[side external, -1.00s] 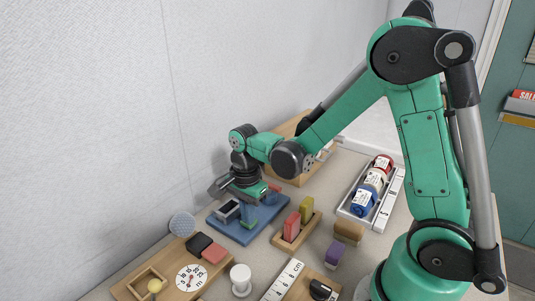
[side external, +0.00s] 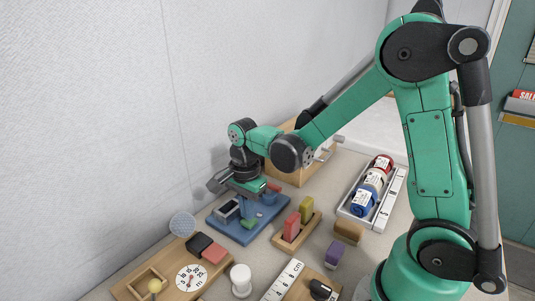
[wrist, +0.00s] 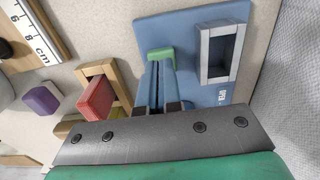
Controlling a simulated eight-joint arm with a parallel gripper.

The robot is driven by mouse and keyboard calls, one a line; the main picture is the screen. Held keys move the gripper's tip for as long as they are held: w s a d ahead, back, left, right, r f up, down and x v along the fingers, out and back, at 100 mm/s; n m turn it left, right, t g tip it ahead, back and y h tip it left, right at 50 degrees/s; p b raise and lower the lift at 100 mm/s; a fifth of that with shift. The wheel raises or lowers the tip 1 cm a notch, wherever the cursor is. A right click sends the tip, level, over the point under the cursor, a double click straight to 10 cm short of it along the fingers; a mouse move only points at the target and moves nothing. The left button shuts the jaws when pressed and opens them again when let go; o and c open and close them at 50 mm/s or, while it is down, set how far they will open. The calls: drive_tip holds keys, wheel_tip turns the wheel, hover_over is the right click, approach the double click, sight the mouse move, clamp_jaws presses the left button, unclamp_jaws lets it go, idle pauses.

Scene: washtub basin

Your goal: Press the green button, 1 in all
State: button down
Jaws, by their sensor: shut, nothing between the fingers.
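The green button (side external: 250,224) is on the blue board (side external: 225,231) near the wall. It also shows in the wrist view (wrist: 161,53), at the tips of my fingers. My gripper (side external: 246,214) points down over it with its blue fingers together and nothing between them. In the wrist view my gripper (wrist: 160,64) partly covers the button's near side. The tips look close above the button in the side view; I cannot tell whether they touch it.
A grey-framed box (wrist: 203,50) stands on the blue board beside the fingers. A wooden holder (side external: 288,242) with red and yellow blocks stands to the right. A purple block (side external: 334,254), a white cup (side external: 241,280) and a bottle tray (side external: 347,215) are farther off.

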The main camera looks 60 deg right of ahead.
sight(250, 225)
wheel_tip(250, 225, up, 11)
idle(0.4)
idle(0.5)
drive_tip(key=s+n+t, duration=0.1)
drive_tip(key=n+t, duration=0.1)
drive_tip(key=n, duration=0.4)
drive_tip(key=s+a+f+n+t, duration=0.1)
drive_tip(key=s+n+t, duration=0.1)
drive_tip(key=n, duration=0.4)
drive_tip(key=s+a+n+t, duration=0.1)
drive_tip(key=s+n+t, duration=0.1)
drive_tip(key=n, duration=0.4)
drive_tip(key=shift+s+a+f+t, duration=0.1)
drive_tip(key=shift+a+f+t, duration=0.15)
drive_tip(key=shift+t, duration=0.35)
